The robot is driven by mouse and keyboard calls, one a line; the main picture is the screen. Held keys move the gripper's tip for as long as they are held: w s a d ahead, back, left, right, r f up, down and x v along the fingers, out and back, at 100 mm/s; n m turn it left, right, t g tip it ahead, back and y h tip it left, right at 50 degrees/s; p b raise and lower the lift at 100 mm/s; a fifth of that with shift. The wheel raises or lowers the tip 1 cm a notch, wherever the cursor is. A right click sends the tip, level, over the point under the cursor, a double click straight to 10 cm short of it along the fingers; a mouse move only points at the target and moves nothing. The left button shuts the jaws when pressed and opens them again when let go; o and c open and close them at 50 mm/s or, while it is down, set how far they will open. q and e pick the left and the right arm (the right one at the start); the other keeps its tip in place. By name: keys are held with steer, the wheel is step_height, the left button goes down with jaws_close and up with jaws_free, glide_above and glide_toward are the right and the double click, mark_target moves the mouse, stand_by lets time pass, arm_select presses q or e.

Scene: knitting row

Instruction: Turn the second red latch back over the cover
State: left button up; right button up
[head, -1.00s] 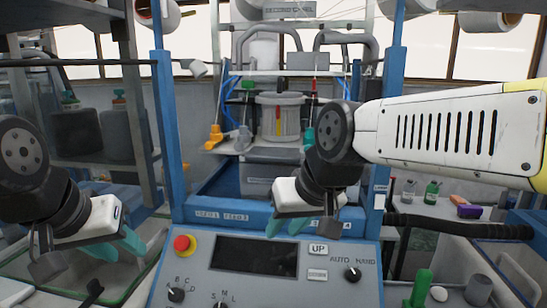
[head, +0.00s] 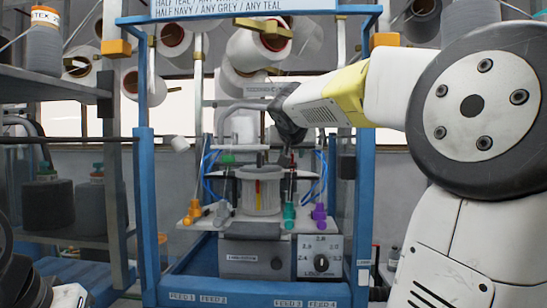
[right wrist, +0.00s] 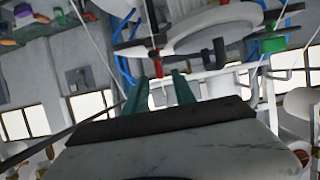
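The knitting machine's pale cylinder (head: 262,192) stands mid-view on a white deck, with a red and a yellow strip on its front. My right arm reaches in from the right, and its dark wrist (head: 287,122) is above and behind the cylinder; its fingers are hidden in the head view. In the right wrist view my right gripper (right wrist: 160,92) has two teal fingers apart. A small red piece (right wrist: 156,97) shows between them, beyond the tips; I cannot tell if it is a latch. No latch or cover is clearly identifiable. My left gripper's white body (head: 62,294) is cut off at bottom left, fingers unseen.
Blue posts (head: 146,205) frame the machine on both sides. Orange (head: 193,212), teal (head: 289,215) and purple (head: 319,215) pieces stand along the deck. A grey dial box (head: 319,258) is below right. Yarn cones hang above. Dark shelving (head: 60,88) stands left.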

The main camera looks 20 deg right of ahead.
mark_target(292, 155)
steer(key=shift+x, duration=1.8)
jaws_close()
steer(key=shift+a+m+h, duration=0.1)
steer(key=shift+m+h, duration=0.2)
steer(key=m+g+h, duration=0.2)
steer(key=m, duration=0.1)
steer(key=m+g+h, duration=0.1)
steer(key=h, duration=0.1)
steer(key=shift+w+a+m+g, duration=0.3)
steer(key=m+g+h, duration=0.1)
steer(key=m+g, duration=0.1)
steer(key=m+g+h, duration=0.2)
steer(key=g, duration=0.1)
steer(key=shift+w+a+f+m, duration=0.1)
steer(key=shift+w+m, duration=0.1)
steer(key=shift+m, duration=0.2)
steer(key=shift+m+g, duration=0.3)
steer(key=shift+g, duration=0.1)
